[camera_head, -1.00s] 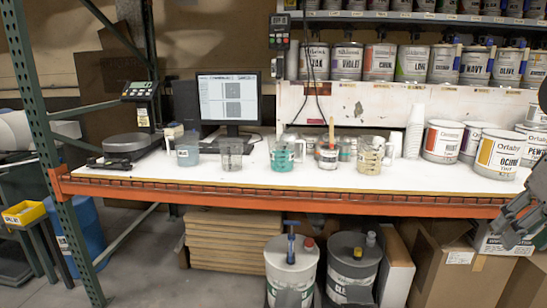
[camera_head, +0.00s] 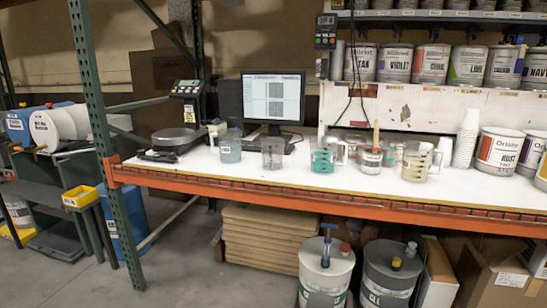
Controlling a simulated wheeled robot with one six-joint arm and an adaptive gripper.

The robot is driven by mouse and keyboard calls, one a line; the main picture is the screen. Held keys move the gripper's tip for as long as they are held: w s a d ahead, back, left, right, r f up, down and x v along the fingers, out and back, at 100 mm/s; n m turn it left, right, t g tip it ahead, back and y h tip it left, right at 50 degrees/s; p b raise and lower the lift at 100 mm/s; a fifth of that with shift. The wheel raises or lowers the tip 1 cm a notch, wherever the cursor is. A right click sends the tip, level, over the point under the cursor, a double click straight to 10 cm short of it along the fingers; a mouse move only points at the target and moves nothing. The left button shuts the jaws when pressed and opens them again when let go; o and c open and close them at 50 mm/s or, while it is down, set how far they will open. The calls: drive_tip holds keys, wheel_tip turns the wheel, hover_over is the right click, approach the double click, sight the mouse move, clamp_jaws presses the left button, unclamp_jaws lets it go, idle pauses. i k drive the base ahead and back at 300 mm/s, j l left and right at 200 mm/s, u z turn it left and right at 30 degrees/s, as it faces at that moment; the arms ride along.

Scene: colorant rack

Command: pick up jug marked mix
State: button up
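Several clear jugs stand upright on the white bench top. The leftmost jug (camera_head: 229,148) looks bluish and has a small white label whose lettering is too small to read surely. To its right are a plain grey jug (camera_head: 272,153), a jug with teal colour (camera_head: 323,155) and a jug with beige streaks (camera_head: 416,163). I cannot tell for certain which one is marked mix. My gripper is not in view.
The white bench (camera_head: 215,176) has an orange front beam (camera_head: 300,203) and a green post (camera_head: 110,150) at its left. A scale (camera_head: 177,138), monitor (camera_head: 272,98) and small tin (camera_head: 371,159) stand on it. Two drums (camera_head: 326,275) stand below, right. Floor is open front left.

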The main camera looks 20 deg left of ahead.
sight(323, 148)
drive_tip(key=i+j+u, duration=0.25)
drive_tip(key=i+j, duration=0.2)
drive_tip(key=i+j+u, duration=0.3)
drive_tip(key=i, duration=0.2)
